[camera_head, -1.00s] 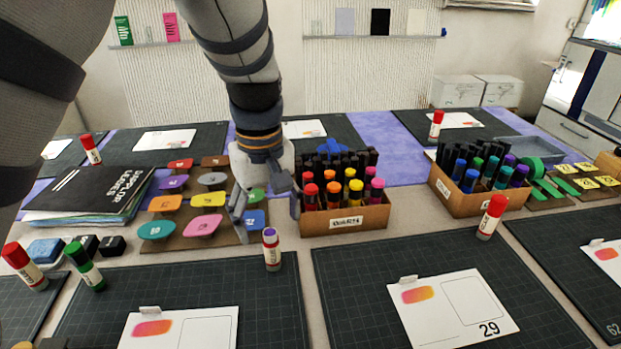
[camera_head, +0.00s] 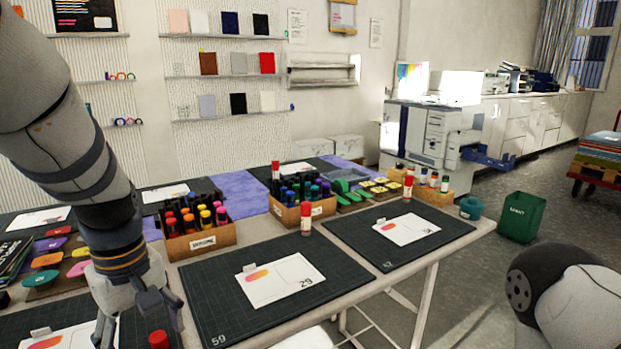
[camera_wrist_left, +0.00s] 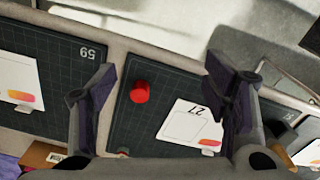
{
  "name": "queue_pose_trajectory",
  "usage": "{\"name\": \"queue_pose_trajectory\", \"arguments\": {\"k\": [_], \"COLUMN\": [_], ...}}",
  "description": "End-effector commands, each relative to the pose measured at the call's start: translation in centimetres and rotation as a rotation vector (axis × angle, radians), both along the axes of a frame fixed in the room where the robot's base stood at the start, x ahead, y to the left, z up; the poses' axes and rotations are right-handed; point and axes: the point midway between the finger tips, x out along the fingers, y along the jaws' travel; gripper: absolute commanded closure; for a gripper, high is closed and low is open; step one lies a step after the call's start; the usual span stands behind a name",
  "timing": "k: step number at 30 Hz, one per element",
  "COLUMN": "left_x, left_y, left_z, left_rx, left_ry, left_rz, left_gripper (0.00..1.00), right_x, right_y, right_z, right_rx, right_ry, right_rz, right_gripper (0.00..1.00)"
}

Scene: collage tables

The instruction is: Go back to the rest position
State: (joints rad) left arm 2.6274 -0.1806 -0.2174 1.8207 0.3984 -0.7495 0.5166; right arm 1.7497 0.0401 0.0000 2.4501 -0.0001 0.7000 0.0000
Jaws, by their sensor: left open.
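My left gripper (camera_head: 138,322) hangs at the lower left of the head view, above the near edge of the table. Its two fingers are spread apart with nothing between them, as the left wrist view (camera_wrist_left: 163,95) also shows. Below it a red-capped stick (camera_wrist_left: 139,92) stands on a dark mat beside a white card marked 27 (camera_wrist_left: 190,124). The red cap (camera_head: 158,340) also shows at the bottom of the head view, close to the gripper. My right gripper is out of view; only part of my right arm shows at the lower right.
The table carries dark mats (camera_head: 218,300), a crate of warm-coloured bottles (camera_head: 200,243), a second crate (camera_head: 303,213) and upright red-capped sticks (camera_head: 306,219). A green bin (camera_head: 521,218) stands on the floor at the right. Floor between bin and table is open.

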Motion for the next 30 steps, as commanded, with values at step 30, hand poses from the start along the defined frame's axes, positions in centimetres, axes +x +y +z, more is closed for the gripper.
{"name": "queue_pose_trajectory", "arguments": {"k": [30], "left_x": [-30.1], "left_y": [-1.6], "left_z": [-25.0], "left_rx": [-0.064], "left_ry": [0.119], "left_rz": [-0.847], "left_gripper": [0.31], "right_x": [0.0], "right_y": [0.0], "right_z": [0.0], "right_rx": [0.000], "right_ry": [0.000], "right_rz": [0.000], "right_gripper": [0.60]}}
